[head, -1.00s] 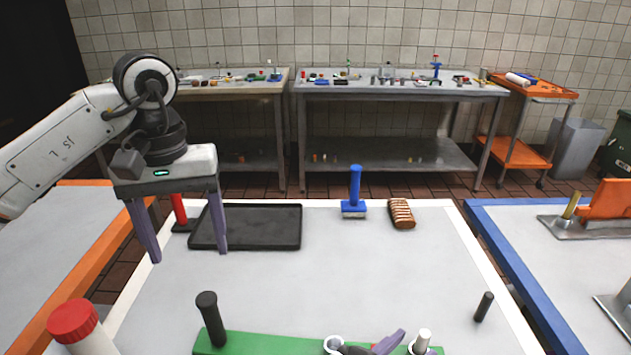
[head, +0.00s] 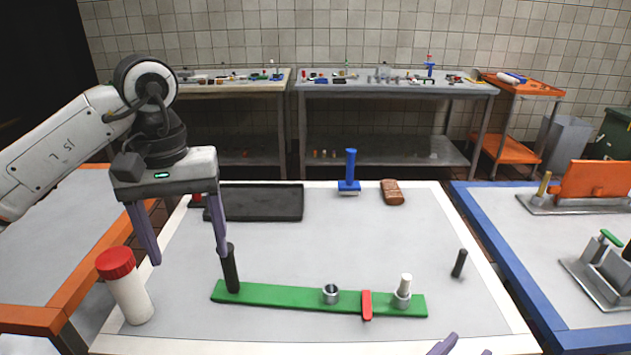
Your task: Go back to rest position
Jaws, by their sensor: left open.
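My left gripper (head: 190,257) is open and empty, pointing down with purple fingers apart. It hangs near the left side of the white table (head: 400,240), in front of the black tray (head: 260,203). Only the purple fingertips of my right gripper (head: 465,349) show at the bottom edge, apart and with nothing seen between them. They are nearer than the green board (head: 270,296). The board bears a black handle (head: 230,270), a metal ring (head: 331,294), a red piece (head: 367,305) and a white peg in a ring (head: 403,287).
A red-capped white bottle (head: 128,290) stands at the front left. A blue-handled tool (head: 349,175) and a brown striped bar (head: 392,193) are at the back. A black peg (head: 459,263) stands at the right. A blue-edged table (head: 575,255) stands beyond a gap.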

